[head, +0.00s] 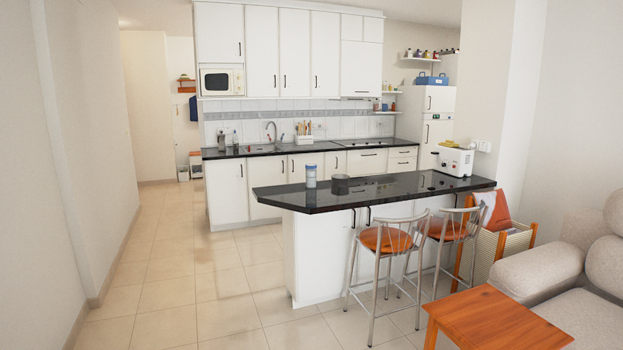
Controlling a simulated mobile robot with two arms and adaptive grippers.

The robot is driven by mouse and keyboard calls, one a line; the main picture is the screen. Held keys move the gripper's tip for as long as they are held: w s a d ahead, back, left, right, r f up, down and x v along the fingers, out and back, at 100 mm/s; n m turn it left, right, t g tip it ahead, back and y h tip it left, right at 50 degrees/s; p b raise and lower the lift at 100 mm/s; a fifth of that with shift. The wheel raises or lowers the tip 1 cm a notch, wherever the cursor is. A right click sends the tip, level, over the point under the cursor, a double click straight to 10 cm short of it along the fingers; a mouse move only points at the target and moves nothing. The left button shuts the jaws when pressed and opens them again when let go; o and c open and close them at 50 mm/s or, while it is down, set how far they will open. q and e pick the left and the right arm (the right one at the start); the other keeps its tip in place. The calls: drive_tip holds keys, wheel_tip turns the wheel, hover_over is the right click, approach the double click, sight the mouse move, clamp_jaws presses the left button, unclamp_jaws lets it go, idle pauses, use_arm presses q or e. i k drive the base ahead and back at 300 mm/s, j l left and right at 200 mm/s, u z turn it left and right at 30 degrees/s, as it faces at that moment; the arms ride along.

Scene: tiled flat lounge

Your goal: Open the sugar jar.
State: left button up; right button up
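Two small containers stand upright on the black peninsula counter (410,188), near its left end. One is a tall pale jar (310,177) with blue at the top and bottom. The other, just to its right, is a shorter dark grey round container (340,185). They stand apart by a small gap. I see no readable label, so I cannot tell which one is the sugar jar. Neither of my grippers is in the head view.
Two orange-seated stools (386,239) stand at the counter's front. A white toaster (454,160) is at its right end. An orange wooden table (497,326) and a beige sofa (540,268) fill the lower right. The tiled floor (165,285) at left is clear.

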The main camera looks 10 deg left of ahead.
sight(310, 174)
drive_tip(key=i+j+u, duration=0.3)
drive_tip(key=i, duration=0.35)
drive_tip(key=i+j+u, duration=0.3)
drive_tip(key=i, duration=0.35)
drive_tip(key=i+u, duration=0.3)
drive_tip(key=i, duration=0.4)
drive_tip(key=i+z, duration=0.15)
drive_tip(key=i, duration=0.35)
drive_tip(key=i+j+z, duration=0.15)
drive_tip(key=i, duration=0.35)
drive_tip(key=i+j+z, duration=0.15)
drive_tip(key=i, duration=0.3)
drive_tip(key=i+j+z, duration=0.15)
drive_tip(key=i+j, duration=0.15)
drive_tip(key=i, duration=0.2)
